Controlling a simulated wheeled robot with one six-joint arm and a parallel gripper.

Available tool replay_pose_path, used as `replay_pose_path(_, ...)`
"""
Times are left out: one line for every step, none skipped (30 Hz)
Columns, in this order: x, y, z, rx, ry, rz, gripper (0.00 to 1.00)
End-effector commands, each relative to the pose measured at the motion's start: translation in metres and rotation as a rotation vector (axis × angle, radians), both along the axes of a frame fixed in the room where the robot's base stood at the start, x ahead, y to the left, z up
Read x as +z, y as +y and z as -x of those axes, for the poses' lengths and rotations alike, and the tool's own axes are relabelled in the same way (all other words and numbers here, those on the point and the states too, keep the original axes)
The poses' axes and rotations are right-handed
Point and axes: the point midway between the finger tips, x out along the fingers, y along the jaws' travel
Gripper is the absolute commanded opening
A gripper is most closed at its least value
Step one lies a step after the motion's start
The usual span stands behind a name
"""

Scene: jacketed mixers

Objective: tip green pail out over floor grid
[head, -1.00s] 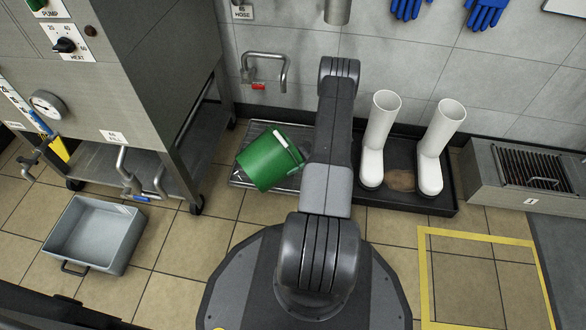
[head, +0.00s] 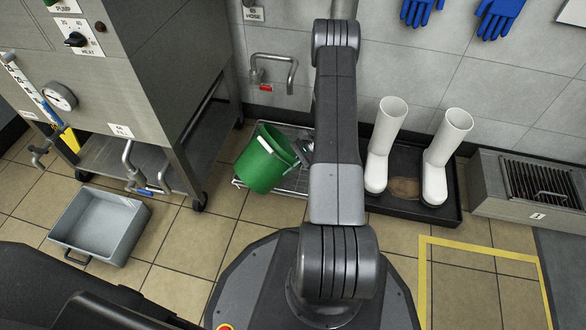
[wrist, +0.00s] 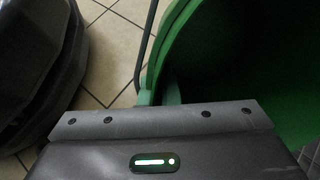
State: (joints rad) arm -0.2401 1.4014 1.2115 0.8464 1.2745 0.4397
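The green pail (head: 262,163) is tilted left of my arm in the head view, its mouth turned to the upper right. My gripper (wrist: 158,100) is right at the pail's rim. Its fingertips are mostly hidden, but the pail hangs tilted with it, so it appears shut on the pail. I cannot see any contents pouring.
White boots (head: 386,145) stand in a black tray (head: 410,207) right of the arm. A steel mixer cabinet (head: 160,90) stands at the left, with a grey tub (head: 100,225) below. A yellow floor frame (head: 480,246) lies right.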

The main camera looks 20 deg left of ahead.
Motion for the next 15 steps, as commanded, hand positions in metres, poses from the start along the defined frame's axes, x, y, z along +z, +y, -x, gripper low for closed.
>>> replay_pose_path(0.004, 0.002, 0.002, 0.002, -0.03, 0.024, 0.0)
replay_pose_path(0.005, 0.003, 0.003, 0.003, -0.049, 0.041, 0.0)
replay_pose_path(0.01, 0.005, 0.004, 0.003, -0.073, 0.063, 0.0)
replay_pose_path(0.013, 0.005, 0.006, 0.002, -0.089, 0.08, 0.0)
replay_pose_path(0.014, 0.006, 0.006, 0.002, -0.107, 0.096, 0.0)
replay_pose_path(0.015, 0.007, 0.008, 0.004, -0.131, 0.116, 0.0)
replay_pose_path(0.016, 0.007, 0.009, 0.003, -0.148, 0.132, 0.0)
replay_pose_path(0.017, 0.008, 0.009, 0.003, -0.167, 0.148, 0.0)
replay_pose_path(0.018, 0.009, 0.01, 0.004, -0.19, 0.169, 0.0)
replay_pose_path(0.02, 0.01, 0.011, 0.004, -0.209, 0.184, 0.0)
replay_pose_path(0.016, 0.01, 0.011, 0.003, -0.226, 0.201, 0.0)
replay_pose_path(0.014, 0.01, 0.011, 0.003, -0.251, 0.222, 0.0)
replay_pose_path(0.014, 0.01, 0.012, 0.004, -0.269, 0.238, 0.0)
replay_pose_path(0.013, 0.01, 0.012, 0.004, -0.287, 0.254, 0.0)
replay_pose_path(0.012, 0.01, 0.012, 0.004, -0.31, 0.276, 0.0)
